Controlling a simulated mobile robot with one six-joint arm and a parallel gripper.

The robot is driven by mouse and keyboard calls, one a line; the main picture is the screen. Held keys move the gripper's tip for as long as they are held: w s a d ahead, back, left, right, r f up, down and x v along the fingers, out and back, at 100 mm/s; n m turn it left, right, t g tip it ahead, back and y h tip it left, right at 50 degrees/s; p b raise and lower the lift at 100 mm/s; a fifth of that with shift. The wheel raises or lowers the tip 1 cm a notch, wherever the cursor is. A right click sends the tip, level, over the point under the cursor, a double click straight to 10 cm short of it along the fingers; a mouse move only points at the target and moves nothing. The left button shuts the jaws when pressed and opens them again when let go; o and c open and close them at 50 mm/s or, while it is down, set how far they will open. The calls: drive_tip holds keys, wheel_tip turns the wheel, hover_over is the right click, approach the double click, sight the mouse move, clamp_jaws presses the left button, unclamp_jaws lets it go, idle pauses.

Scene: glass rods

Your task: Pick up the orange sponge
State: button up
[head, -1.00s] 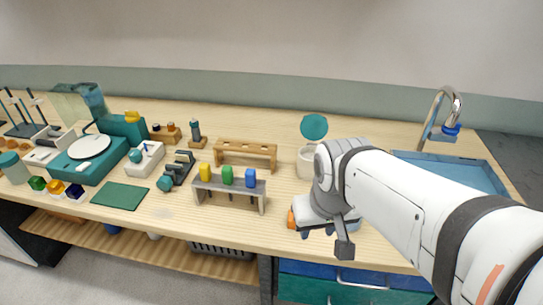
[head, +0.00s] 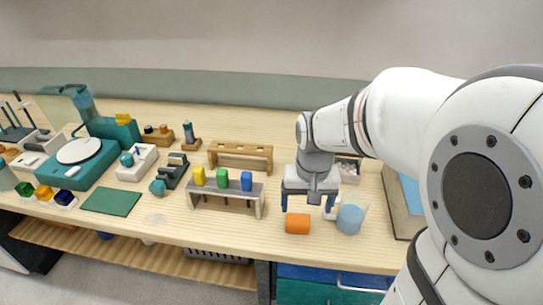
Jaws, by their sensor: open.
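The orange sponge (head: 297,224) lies on the bench top near its front edge, in the lower middle of the head view. My gripper (head: 309,207) points down just behind and above the sponge, with its two blue fingers spread apart. Nothing shows between the fingers. The sponge is in plain view, and I cannot tell whether a finger touches it.
A blue-tinted beaker (head: 350,217) stands close to the right of my gripper. A grey rack (head: 228,205) with yellow, green and blue pieces stands to the left, with a wooden rack (head: 240,156) behind. A green mat (head: 111,201) lies farther left.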

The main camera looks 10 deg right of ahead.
sight(298, 219)
drive_tip(key=shift+o, duration=0.3)
drive_tip(key=shift+m+g, duration=0.4)
drive_tip(key=w+f, duration=0.3)
drive_tip(key=shift+w+d+f, duration=0.1)
drive_tip(key=shift+w+f, duration=0.2)
drive_tip(key=shift+w, duration=0.05)
drive_tip(key=f, duration=0.8)
drive_tip(key=shift+w+a, duration=0.25)
drive_tip(key=shift+w, duration=0.1)
drive_tip(key=c, duration=1.1)
